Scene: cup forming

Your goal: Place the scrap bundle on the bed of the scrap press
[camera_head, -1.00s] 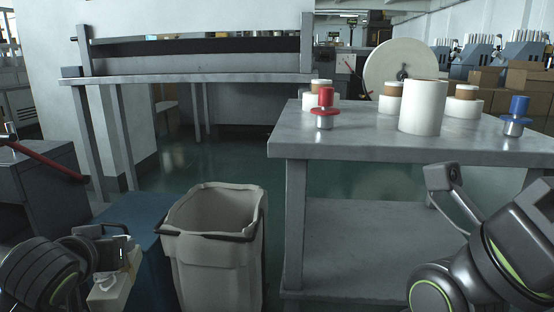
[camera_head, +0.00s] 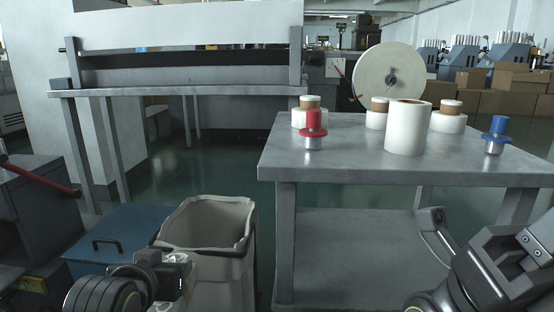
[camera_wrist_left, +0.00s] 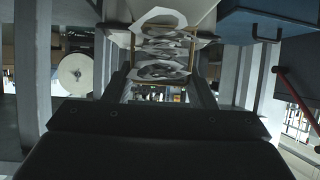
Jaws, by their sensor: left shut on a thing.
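My left gripper (camera_head: 172,276) is low at the left in the head view, in front of the bin. In the left wrist view its fingers (camera_wrist_left: 162,88) are shut on the scrap bundle (camera_wrist_left: 162,48), a stack of crumpled pale sheets with brownish straps. In the head view the bundle is mostly hidden. A dark grey machine (camera_head: 38,215) with a red lever (camera_head: 40,174), apparently the scrap press, stands at the left edge; its bed is not clearly seen. My right gripper (camera_head: 505,262) is at the lower right; its fingers cannot be made out.
A pale bin (camera_head: 205,235) and a blue box (camera_head: 120,232) with a handle stand between the press and a grey table (camera_head: 330,165). The table holds rolls (camera_head: 408,128), a red-topped piece (camera_head: 313,130) and a blue-topped piece (camera_head: 495,135). Green floor lies open behind.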

